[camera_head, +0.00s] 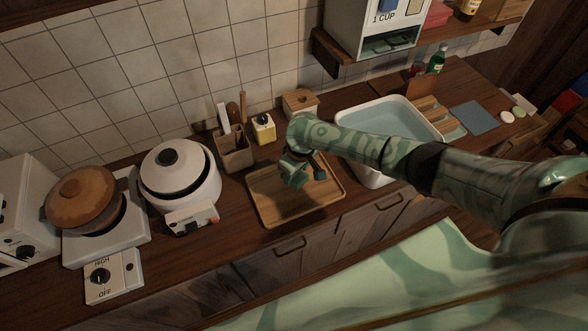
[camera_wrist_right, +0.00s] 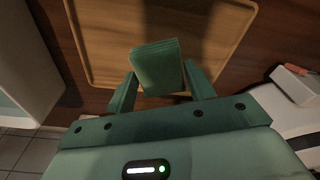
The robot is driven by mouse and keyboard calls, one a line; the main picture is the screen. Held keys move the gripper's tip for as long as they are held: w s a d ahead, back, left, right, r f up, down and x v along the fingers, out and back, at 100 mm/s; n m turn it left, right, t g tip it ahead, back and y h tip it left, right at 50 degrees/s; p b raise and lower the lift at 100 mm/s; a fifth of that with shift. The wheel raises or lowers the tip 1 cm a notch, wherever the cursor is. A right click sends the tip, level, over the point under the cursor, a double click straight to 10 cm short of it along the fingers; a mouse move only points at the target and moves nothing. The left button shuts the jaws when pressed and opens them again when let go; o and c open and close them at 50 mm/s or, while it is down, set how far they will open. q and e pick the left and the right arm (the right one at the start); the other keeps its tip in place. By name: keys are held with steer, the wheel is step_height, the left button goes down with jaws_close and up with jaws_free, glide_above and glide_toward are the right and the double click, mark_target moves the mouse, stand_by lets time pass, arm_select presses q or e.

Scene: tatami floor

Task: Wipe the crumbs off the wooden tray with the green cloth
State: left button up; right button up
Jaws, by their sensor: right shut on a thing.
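The wooden tray (camera_head: 268,212) lies on the counter in the middle of the head view, between the rice cooker and the sink. Its bare surface also fills the upper part of the right wrist view (camera_wrist_right: 215,40). My right gripper (camera_head: 303,177) is over the tray. In the right wrist view its fingers (camera_wrist_right: 160,88) are shut on the green cloth (camera_wrist_right: 157,64), a folded pad held between them. Whether the cloth touches the tray is hard to tell. I cannot make out any crumbs on the tray. My left gripper is not in view.
A white rice cooker (camera_head: 180,185) stands left of the tray. A utensil holder (camera_head: 233,152), a yellow container (camera_head: 264,129) and a wooden box (camera_head: 300,103) stand behind it. A white sink basin (camera_head: 372,178) is to the right. A brown pot (camera_head: 82,198) sits at far left.

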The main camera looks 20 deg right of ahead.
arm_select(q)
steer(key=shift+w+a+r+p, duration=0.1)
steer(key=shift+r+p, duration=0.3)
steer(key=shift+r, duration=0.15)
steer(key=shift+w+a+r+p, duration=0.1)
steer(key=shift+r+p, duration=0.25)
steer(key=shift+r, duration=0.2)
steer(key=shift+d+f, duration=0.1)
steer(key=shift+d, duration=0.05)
